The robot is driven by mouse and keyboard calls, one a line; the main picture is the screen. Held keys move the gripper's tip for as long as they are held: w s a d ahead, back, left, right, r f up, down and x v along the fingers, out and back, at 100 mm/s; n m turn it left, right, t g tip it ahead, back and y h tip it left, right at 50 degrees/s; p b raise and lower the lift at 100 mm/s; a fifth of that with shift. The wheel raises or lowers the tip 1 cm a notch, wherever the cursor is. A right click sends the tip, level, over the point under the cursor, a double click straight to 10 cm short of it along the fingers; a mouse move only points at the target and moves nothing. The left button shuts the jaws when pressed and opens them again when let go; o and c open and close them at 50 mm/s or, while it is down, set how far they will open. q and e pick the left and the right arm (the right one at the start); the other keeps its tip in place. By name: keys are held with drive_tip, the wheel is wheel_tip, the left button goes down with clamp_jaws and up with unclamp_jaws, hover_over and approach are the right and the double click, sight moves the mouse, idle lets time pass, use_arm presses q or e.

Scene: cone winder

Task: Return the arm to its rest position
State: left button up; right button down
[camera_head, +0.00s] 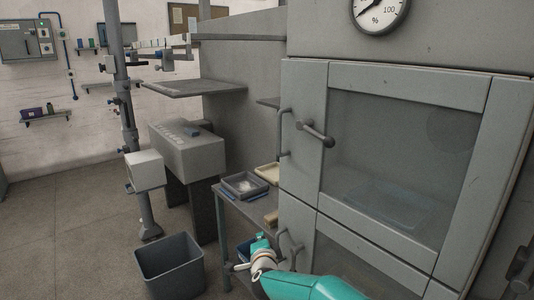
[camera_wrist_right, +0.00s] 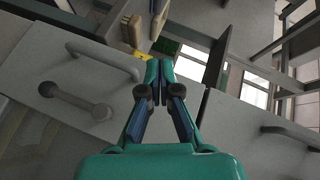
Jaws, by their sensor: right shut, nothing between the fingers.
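My right arm, teal, comes in at the bottom of the head view, in front of the grey cabinet (camera_head: 310,228). My right gripper (camera_wrist_right: 159,70) shows clearly in the wrist view. Its two fingers are together with nothing between them. In the head view the gripper end is small and partly hidden by the arm, low beside the cabinet's lower door handle (camera_head: 290,250). My left gripper is not in view.
A dark bin (camera_head: 170,268) is on the floor. The cabinet's upper handle (camera_head: 316,133) sticks out. Floor at left is clear.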

drive_tip(key=s+d+f+n+g+y, duration=0.1)
drive_tip(key=s+d+f+n+g, duration=0.4)
drive_tip(key=s+f, duration=0.55)
drive_tip(key=s+d+f+n+g, duration=0.25)
drive_tip(key=s+d+f, duration=0.45)
drive_tip(key=f, duration=0.7)
drive_tip(key=s+d+f+n+g, duration=0.1)
drive_tip(key=s+f+n+g, duration=0.1)
drive_tip(key=s, duration=1.2)
drive_tip(key=s+d+f+n+g+y, duration=0.1)
drive_tip(key=s+f+g, duration=0.2)
drive_tip(key=s, duration=1.2)
drive_tip(key=shift+d+f+n+g+y, duration=0.3)
drive_tip(key=shift+f+n+g, duration=0.05)
drive_tip(key=shift+g, duration=0.7)
